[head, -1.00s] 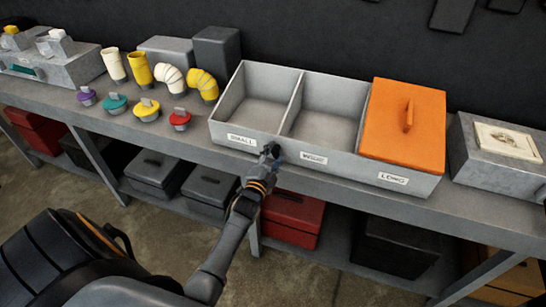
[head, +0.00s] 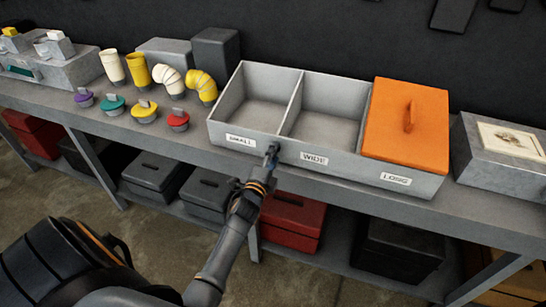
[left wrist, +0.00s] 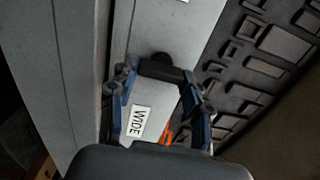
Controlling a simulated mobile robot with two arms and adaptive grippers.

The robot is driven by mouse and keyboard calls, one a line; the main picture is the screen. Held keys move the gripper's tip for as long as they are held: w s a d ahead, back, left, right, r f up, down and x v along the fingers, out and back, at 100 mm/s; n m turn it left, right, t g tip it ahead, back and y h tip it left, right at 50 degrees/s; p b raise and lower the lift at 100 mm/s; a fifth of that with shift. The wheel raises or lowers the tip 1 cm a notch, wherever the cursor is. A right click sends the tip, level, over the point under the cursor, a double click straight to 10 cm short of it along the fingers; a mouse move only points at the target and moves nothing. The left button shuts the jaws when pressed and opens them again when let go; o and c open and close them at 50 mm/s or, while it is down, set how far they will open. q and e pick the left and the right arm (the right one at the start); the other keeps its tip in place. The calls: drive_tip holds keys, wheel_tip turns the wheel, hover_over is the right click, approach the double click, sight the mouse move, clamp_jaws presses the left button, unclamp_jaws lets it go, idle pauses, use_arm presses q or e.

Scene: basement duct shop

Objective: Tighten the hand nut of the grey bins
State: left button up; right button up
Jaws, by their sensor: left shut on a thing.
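The grey bins (head: 345,166) are an open-topped tray on the bench with three compartments, labelled SMALL, WIDE and LONG. The SMALL and WIDE compartments are open and look empty; an orange lid (head: 408,130) with a handle covers the LONG one. My left gripper (head: 271,152) is at the front wall, between the SMALL and WIDE labels. In the left wrist view its blue-grey fingers stand on both sides of a black hand nut (left wrist: 162,68) and are shut on it. In the head view the gripper hides the nut. My right gripper is out of view.
Left of the bins stand purple, teal, yellow and red capped pieces (head: 145,112) and several white and yellow pipe pieces (head: 168,78). A metal box (head: 495,150) stands close on the right. Red and dark boxes (head: 293,222) fill the shelf below.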

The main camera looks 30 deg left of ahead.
use_arm(q)
drive_tip(key=o, duration=1.2)
drive_tip(key=shift+c, duration=0.2)
drive_tip(key=v, duration=1.2)
drive_tip(key=shift+f, duration=0.1)
